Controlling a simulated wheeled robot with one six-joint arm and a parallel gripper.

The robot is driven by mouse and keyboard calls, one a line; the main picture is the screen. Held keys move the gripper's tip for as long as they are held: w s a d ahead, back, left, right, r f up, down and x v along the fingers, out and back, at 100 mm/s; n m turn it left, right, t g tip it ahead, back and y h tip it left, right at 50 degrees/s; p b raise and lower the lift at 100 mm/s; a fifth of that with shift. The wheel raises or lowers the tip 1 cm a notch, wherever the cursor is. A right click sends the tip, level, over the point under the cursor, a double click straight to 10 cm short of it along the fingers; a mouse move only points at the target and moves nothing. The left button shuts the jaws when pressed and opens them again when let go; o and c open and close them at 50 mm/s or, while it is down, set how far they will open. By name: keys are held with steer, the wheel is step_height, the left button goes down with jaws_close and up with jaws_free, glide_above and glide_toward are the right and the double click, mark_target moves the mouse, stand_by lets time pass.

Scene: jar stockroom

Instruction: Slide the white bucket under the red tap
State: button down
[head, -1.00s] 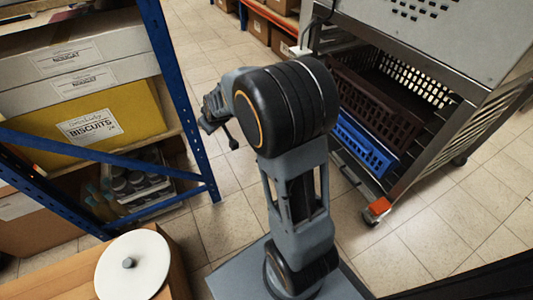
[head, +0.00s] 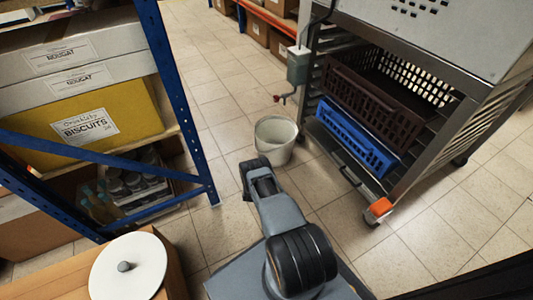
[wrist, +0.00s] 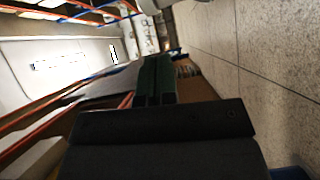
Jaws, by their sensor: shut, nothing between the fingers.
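The white bucket (head: 275,151) stands upright and looks empty on the tiled floor, left of the metal rack. The red tap (head: 277,98) sticks out from a small grey-green tank (head: 299,66) on the rack's corner. In the head view the tap shows just above the bucket's rim; I cannot tell whether its spout is straight over the opening. My arm is low, on the near side of the bucket, and its gripper is not clearly seen there. In the wrist view my gripper (wrist: 157,70) is shut and empty, its dark green fingers together.
The metal rack (head: 433,138) holds a brown crate (head: 375,97) and a blue crate (head: 352,138). A blue-framed shelf (head: 175,90) stands at left. A cardboard box with a white disc (head: 128,266) is at bottom left. Floor between shelf and bucket is clear.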

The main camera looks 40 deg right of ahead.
steer(key=s+f, duration=0.2)
steer(key=b, duration=0.7)
glide_toward(267, 147)
steer(key=shift+h, duration=0.4)
steer(key=x, duration=0.4)
steer(key=f+x, duration=0.1)
steer(key=x, duration=0.1)
steer(key=shift+w+a, duration=0.3)
steer(key=shift+w, duration=0.1)
steer(key=shift+d+r, duration=0.15)
steer(key=shift+d, duration=0.4)
